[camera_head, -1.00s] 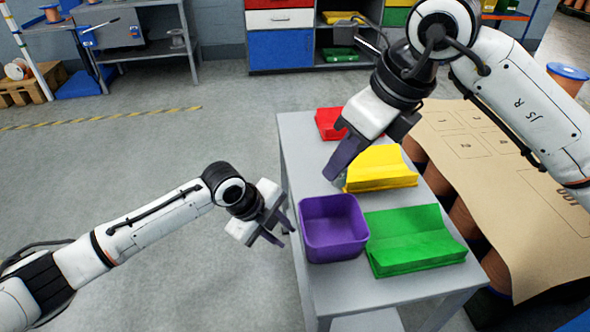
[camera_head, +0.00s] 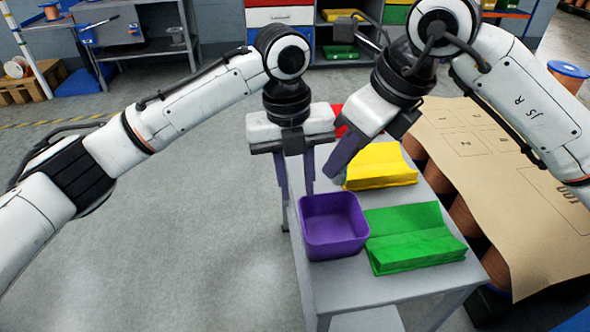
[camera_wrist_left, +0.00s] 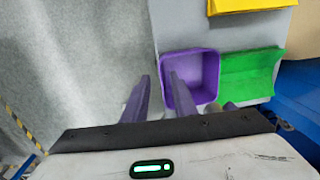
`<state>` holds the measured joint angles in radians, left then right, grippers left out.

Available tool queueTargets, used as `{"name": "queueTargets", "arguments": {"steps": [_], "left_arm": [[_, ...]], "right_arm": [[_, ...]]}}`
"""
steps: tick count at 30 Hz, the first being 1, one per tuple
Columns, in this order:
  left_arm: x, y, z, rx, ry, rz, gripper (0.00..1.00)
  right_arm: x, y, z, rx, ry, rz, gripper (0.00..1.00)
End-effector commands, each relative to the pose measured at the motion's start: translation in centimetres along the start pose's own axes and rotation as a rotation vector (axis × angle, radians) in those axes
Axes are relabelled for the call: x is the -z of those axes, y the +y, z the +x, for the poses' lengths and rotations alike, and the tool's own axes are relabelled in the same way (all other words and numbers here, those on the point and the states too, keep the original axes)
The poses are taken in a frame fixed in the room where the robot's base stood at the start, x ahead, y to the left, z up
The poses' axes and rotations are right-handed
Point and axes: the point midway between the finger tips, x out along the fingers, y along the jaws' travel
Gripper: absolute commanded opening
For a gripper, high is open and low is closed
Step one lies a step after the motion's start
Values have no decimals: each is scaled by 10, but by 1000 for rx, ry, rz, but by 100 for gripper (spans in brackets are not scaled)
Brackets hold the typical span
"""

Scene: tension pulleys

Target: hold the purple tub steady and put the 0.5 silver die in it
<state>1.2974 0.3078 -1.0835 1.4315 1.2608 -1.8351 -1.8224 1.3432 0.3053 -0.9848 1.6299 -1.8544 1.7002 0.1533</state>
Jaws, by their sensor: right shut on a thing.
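The purple tub (camera_head: 333,228) stands upright on the grey table and looks empty; it also shows in the left wrist view (camera_wrist_left: 205,68). My left gripper (camera_head: 297,194) is open, fingers down, at the tub's far left corner. In the left wrist view its fingers (camera_wrist_left: 159,78) are apart; one overlaps the tub's left wall and the other is left of it. I cannot tell if they touch it. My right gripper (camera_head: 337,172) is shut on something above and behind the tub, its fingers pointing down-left. The silver die is not clearly visible; the fingers hide what they hold.
The grey table (camera_head: 375,292) also bears a green tray (camera_head: 412,240) right of the tub, a yellow tray (camera_head: 380,167) behind and a red one (camera_head: 340,125), mostly hidden. A brown board (camera_head: 480,165) lies to the right. The floor left of the table is clear.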

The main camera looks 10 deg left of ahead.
Motion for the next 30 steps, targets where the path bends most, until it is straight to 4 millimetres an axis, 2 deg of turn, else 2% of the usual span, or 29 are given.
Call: {"name": "queueTargets", "arguments": {"steps": [6,13,18,26,30], "left_arm": [[0,1,44,-3,2,-2,25],[0,3,80,-9,3,-6,25],[1,2,88,-7,4,-2,25],[3,-1,88,0,4,6,25],[4,-2,87,3,4,9,5]], "right_arm": [[0,0,0,0,-1,-1,0],[-4,1,-4,0,-13,-5,0],[-5,1,-4,1,-15,-5,0],[-3,0,-2,2,-11,-2,0],[-3,0,-1,3,-10,-1,0]]}}
